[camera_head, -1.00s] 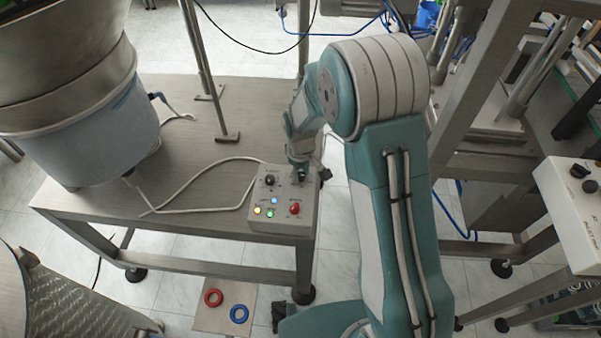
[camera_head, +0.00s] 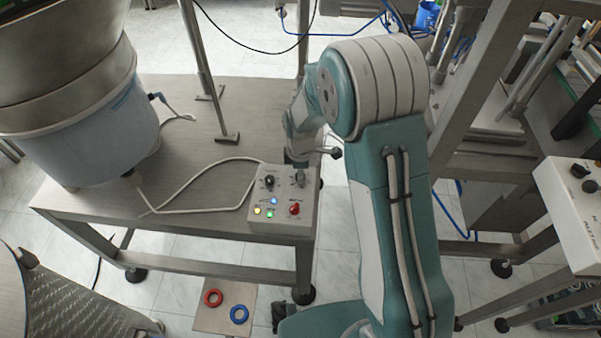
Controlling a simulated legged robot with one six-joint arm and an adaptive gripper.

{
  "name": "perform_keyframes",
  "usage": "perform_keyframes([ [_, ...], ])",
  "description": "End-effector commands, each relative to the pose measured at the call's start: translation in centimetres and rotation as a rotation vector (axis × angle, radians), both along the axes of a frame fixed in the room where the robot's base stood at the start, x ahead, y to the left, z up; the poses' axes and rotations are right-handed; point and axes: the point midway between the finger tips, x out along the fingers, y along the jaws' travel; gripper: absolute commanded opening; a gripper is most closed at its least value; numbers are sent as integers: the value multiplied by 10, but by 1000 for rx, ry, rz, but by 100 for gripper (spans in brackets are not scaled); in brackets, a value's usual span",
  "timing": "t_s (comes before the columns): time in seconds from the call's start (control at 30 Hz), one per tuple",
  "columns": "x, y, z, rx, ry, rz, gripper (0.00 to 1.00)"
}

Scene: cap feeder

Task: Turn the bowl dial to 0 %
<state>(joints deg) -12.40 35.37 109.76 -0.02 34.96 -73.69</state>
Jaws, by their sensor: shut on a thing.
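A grey control box (camera_head: 283,228) stands at the front right corner of the steel table. A black dial (camera_head: 269,182) is on the left of its sloped top. A second dial (camera_head: 300,181) is on the right, at my gripper. My gripper (camera_head: 300,172) points down onto the top right of the box and is shut on this second dial. The fingertips are small and partly hidden by my wrist. The labels and scales are too small to read, so I cannot tell which dial is the bowl's or its setting.
The box also bears a red button (camera_head: 294,209) and yellow, blue and green lights. A cable (camera_head: 190,208) runs left over the table (camera_head: 180,180) to a large bowl feeder (camera_head: 80,130). Metal posts (camera_head: 205,70) stand behind. Another control box (camera_head: 577,215) is at the far right.

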Motion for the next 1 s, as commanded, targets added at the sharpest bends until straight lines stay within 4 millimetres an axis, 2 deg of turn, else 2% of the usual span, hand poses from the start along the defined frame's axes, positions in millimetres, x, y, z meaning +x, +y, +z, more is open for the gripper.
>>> perform_keyframes([
  [0.3, 4, 2, 2, 3, -13, 81, 0],
  [0.73, 4, 2, 2, 3, -13, 88, 0],
  [0.77, 4, 2, 2, 3, -13, 88, 47],
  [0.8, 4, 1, 2, 3, -13, 88, 64],
  [0.83, 4, 1, 2, 3, -12, 88, 72],
  [1.0, 2, 1, 1, 2, -7, 87, 72],
])
